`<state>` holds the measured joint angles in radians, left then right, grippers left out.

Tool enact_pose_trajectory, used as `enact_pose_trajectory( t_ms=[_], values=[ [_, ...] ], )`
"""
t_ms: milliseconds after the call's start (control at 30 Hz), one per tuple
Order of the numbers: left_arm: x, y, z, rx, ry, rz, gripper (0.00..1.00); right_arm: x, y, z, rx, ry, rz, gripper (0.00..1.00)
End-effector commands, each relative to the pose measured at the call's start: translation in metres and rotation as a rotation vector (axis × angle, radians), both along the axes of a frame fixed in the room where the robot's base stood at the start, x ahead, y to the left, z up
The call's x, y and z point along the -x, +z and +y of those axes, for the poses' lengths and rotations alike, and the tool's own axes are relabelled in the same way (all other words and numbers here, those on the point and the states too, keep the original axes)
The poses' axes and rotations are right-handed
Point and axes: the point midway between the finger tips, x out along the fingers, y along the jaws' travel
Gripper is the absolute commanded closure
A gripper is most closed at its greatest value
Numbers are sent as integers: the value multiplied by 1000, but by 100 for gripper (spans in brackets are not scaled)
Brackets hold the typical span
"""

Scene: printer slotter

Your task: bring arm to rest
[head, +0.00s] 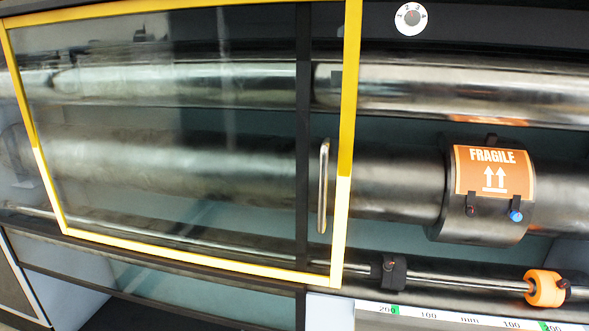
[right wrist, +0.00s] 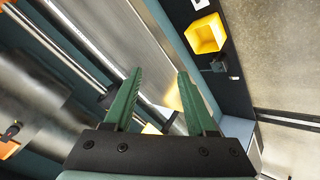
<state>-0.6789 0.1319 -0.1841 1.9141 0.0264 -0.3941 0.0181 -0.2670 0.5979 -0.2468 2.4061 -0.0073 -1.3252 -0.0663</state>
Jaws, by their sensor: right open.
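My right gripper (right wrist: 155,100) shows in the right wrist view with its two green fingers spread apart. Nothing is between them. Neither gripper and no arm shows in the head view. The head view faces the printer slotter, with a yellow-framed glass door (head: 346,130) over its left part and a metal door handle (head: 323,185) at the door's right side. To the right of the door, a dark roller (head: 395,185) carries a black collar with an orange FRAGILE label (head: 493,172).
An orange ring (head: 544,288) and a black clamp (head: 390,272) sit on a thin rod above a millimetre scale (head: 465,317). A numbered dial (head: 411,18) is at the top. In the right wrist view, a yellow box-shaped part (right wrist: 206,35) is mounted on a dark panel beyond the fingers.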

Motion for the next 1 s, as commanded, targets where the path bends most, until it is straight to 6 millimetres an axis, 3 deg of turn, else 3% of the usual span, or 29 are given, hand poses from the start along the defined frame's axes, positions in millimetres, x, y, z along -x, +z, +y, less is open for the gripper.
enact_pose_trajectory(
  t_ms=[33,200,467,700,1000],
  values=[
    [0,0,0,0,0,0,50,19,-15,9,-70,-55,60,44],
    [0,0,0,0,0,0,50,72,-46,27,-223,-215,229,44],
    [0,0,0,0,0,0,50,141,-72,50,-387,-425,446,44],
    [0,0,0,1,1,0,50,109,-110,61,-438,-357,313,44],
    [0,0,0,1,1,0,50,91,-164,82,-551,-276,113,44]
  ],
)
